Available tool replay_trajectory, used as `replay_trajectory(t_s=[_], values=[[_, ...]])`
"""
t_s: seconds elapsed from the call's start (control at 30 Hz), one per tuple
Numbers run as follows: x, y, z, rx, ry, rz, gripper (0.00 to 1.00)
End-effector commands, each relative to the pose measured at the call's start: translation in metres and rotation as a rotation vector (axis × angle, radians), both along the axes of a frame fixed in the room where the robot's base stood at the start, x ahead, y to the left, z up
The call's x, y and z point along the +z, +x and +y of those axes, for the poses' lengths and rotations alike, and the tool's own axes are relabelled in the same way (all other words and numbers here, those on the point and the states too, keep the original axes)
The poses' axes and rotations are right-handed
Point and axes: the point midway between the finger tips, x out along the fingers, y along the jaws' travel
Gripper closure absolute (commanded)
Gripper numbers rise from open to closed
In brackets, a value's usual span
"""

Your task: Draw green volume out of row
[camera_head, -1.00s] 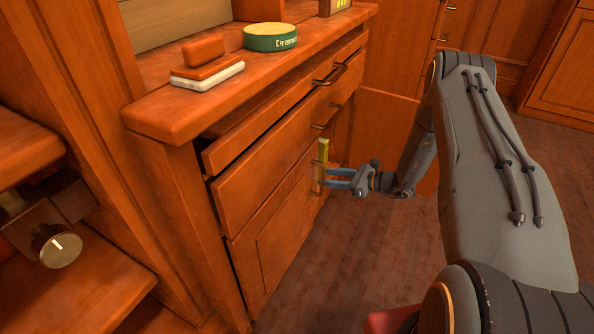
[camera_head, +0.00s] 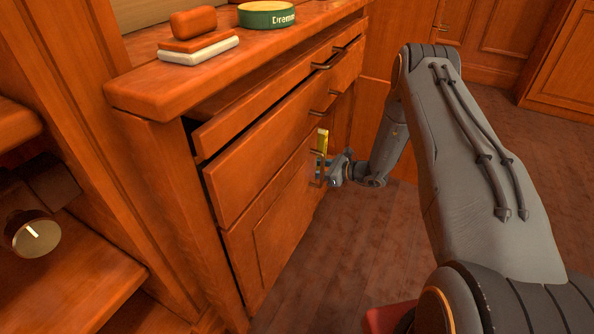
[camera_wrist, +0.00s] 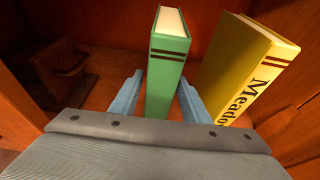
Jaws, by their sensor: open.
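The green volume (camera_wrist: 168,68) stands upright in the cabinet in the wrist view, spine toward me, with dark bands near its top. My gripper (camera_wrist: 158,97) is open, with one blue finger on each side of the green volume. The left finger shows a small gap; whether the right finger touches the book I cannot tell. In the head view my gripper (camera_head: 327,170) reaches into the cabinet opening, its fingers partly hidden behind the door. The green volume is not visible in the head view.
A yellow book (camera_wrist: 242,72) marked "Meado" leans just right of the green volume, close to the right finger; it also shows in the head view (camera_head: 322,141). A dark bookend-like block (camera_wrist: 66,62) stands at left. The cabinet door (camera_head: 285,215) and drawers (camera_head: 270,140) are beside my arm.

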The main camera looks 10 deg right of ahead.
Motion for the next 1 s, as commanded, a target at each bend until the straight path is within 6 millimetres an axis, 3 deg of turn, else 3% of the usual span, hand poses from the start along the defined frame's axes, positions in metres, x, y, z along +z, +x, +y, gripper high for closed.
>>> replay_trajectory(t_s=[0.2, 0.4, 0.47, 1.0], values=[[0.0001, -0.0001, 0.0002, 0.000, 0.000, 0.000, 0.59], [0.0000, -0.0002, 0.0001, 0.001, 0.000, 0.000, 0.93], [0.0000, -0.0002, 0.0002, 0.001, 0.000, 0.000, 1.00], [0.0078, 0.0000, -0.0007, 0.000, 0.001, -0.002, 1.00]])
